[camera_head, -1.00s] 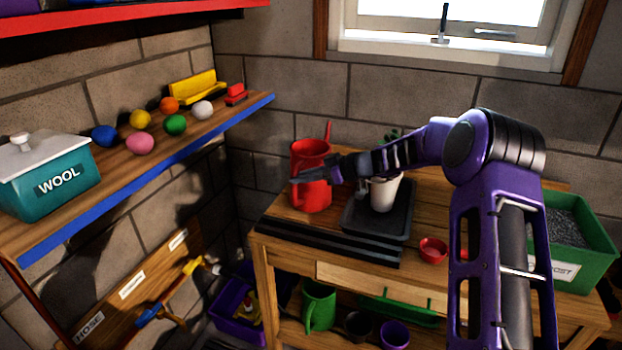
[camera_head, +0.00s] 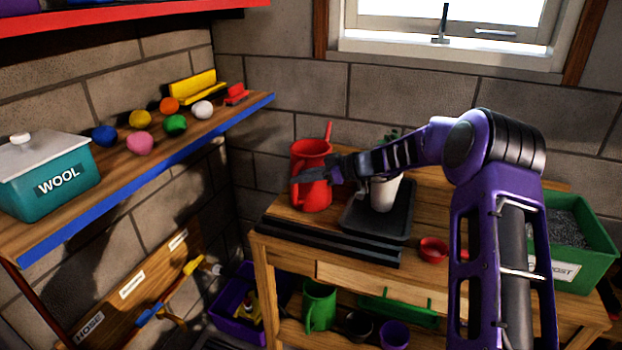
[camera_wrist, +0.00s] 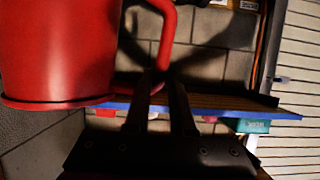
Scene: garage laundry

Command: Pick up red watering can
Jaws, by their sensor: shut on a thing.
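The red watering can (camera_head: 309,191) stands upright on the wooden bench at the back left, beside a dark tray. My gripper (camera_head: 305,174) reaches across from the right, in front of the can's upper body. In the wrist view the can's red body (camera_wrist: 60,50) fills the upper left. Its red handle (camera_wrist: 167,35) runs down between the dark fingers of my gripper (camera_wrist: 158,82), which are shut on it. The fingers hide part of the handle.
A white pot (camera_head: 384,192) with a plant stands on the dark tray (camera_head: 368,226), under my arm. A small red bowl (camera_head: 433,248) and a green compost box (camera_head: 585,240) are to the right. A shelf (camera_head: 130,180) with coloured balls runs along the left wall.

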